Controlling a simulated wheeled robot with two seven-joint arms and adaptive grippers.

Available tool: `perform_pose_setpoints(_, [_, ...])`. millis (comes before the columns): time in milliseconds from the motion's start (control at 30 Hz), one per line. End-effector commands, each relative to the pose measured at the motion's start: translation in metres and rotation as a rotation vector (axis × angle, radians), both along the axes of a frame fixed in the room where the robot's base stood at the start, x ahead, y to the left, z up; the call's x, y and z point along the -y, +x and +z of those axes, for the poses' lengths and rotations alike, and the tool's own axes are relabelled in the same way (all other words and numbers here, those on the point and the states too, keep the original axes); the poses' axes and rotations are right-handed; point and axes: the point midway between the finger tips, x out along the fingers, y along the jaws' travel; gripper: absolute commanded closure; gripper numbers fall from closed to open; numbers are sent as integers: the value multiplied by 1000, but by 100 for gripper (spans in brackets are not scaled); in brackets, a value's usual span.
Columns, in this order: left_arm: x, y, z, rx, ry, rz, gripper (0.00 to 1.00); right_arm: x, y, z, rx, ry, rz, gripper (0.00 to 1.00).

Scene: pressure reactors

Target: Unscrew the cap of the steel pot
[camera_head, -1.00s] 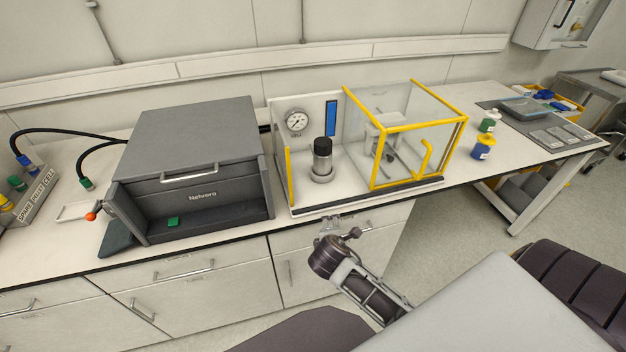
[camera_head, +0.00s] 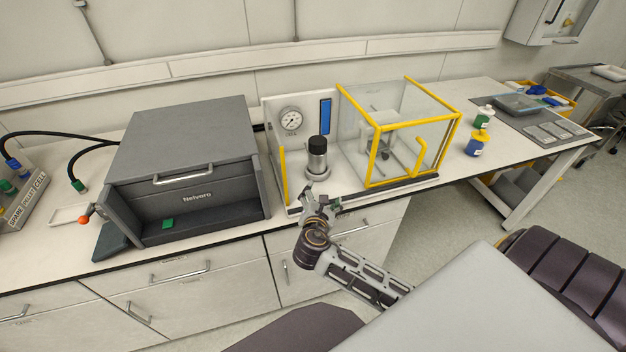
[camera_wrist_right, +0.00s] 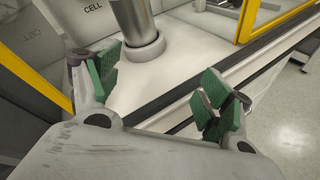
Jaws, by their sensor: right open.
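The steel pot (camera_head: 317,166) stands upright in a round base on the white floor of the cell. Its black cap (camera_head: 317,145) is on top. In the right wrist view the lower steel body of the pot (camera_wrist_right: 134,22) shows at the top, and its cap is out of frame. My right gripper (camera_head: 321,199) is at the cell's front edge, in front of and below the pot, apart from it. In the wrist view the right gripper (camera_wrist_right: 162,95) is open and empty, its green-padded fingers wide apart. My left gripper is not in view.
A yellow-framed clear guard (camera_head: 400,135) stands right of the pot. A yellow post (camera_head: 284,176) is at the cell's left front. A gauge (camera_head: 291,120) is on the back panel. A grey box (camera_head: 188,170) stands to the left. The pot's front side is clear.

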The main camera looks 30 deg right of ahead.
Motion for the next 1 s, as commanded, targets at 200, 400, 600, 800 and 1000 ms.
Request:
perform_pose_setpoints(200, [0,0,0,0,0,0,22,1,21,28,-39,-312,82,20])
perform_pose_setpoints(400, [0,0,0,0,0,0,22,-1,33,44,-70,-516,121,20])
perform_pose_setpoints(600, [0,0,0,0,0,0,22,-2,35,48,-79,-567,128,20])
perform_pose_setpoints(800, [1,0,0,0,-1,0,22,-2,35,48,-78,-564,129,20])
perform_pose_setpoints(1000, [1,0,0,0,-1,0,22,0,37,47,-78,-563,127,20])
